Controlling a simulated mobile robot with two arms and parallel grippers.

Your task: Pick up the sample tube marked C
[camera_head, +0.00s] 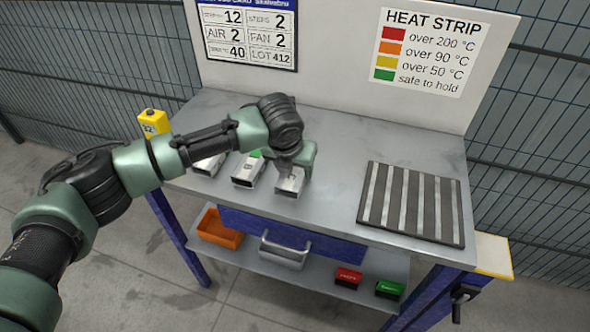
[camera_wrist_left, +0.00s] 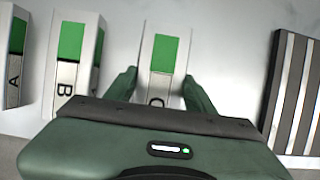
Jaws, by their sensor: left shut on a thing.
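The sample tube marked C (camera_wrist_left: 163,56) is a silvery block with a green patch on top. It sits between the two fingers of my left gripper (camera_wrist_left: 160,88) in the left wrist view, and the gripper is shut on it. The letter C is partly hidden by the gripper body. In the head view the tube (camera_head: 290,184) is at the table's front edge, under my left gripper (camera_head: 290,168). I cannot tell whether it is off the table. Tube B (camera_wrist_left: 72,60) and tube A (camera_wrist_left: 14,58) stand to its left. My right gripper is not in view.
A striped dark rack mat (camera_head: 410,203) lies on the right of the table (camera_head: 330,170). A heat strip sign (camera_head: 428,52) shows green as safe to hold. A lower shelf holds an orange bin (camera_head: 220,230), a red box (camera_head: 348,277) and a green box (camera_head: 389,289).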

